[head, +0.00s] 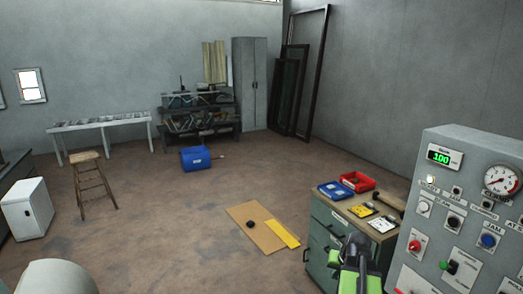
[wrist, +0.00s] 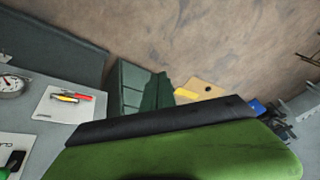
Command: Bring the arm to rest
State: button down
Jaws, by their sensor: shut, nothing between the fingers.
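My gripper (head: 357,262), green and black, shows at the bottom of the head view, in front of the green drawer cabinet (head: 318,246) and left of the grey control panel (head: 455,225). In the wrist view my gripper (wrist: 175,125) fills the lower middle as a broad green shape with a black edge. It is shut and I see nothing held in it. The lower part of my arm is cut off by the frame edge.
The cabinet top carries a blue bin (head: 335,190), a red bin (head: 357,181) and small yellow-and-white items. The panel, with a gauge (head: 501,181), stands close on the right. Cardboard (head: 258,232) lies on the floor; open floor is left of the cabinet.

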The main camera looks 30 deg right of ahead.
jog(key=w+a+f+n+g+y, duration=0.1)
jog(key=w+a+n, duration=0.35)
jog(key=a, duration=0.95)
jog(key=w+a+f+n+y, duration=0.15)
jog(key=w+a, duration=0.55)
jog(key=a, duration=0.7)
jog(key=s+a+n+g+h+b, duration=0.1)
jog(key=s+a, duration=0.4)
jog(key=a, duration=1)
jog(key=shift+a+f+n+g, duration=0.2)
jog(key=shift+n+g, duration=0.6)
jog(key=shift+g, duration=0.4)
jog(key=shift+s, duration=0.1)
